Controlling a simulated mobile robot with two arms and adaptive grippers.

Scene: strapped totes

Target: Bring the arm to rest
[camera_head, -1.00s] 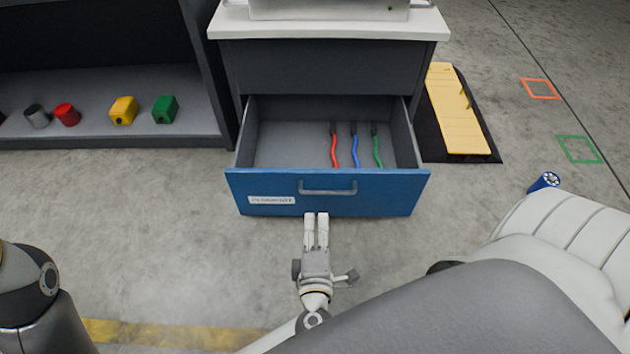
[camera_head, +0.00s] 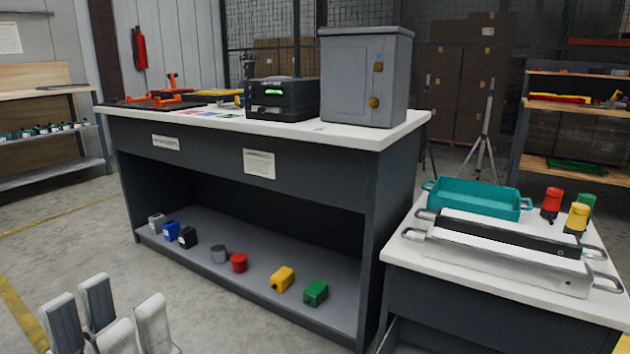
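My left gripper (camera_head: 107,318) shows at the bottom left of the head view. Its pale grey fingers point upward and stand apart, with a visible gap and nothing held between them. The rest of its arm is below the picture edge. My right gripper is not in view.
A dark workbench (camera_head: 260,152) with a white top stands in front, several small coloured blocks on its lower shelf. A grey cabinet box (camera_head: 365,80) stands on it. Floor (camera_head: 60,245) at left is clear.

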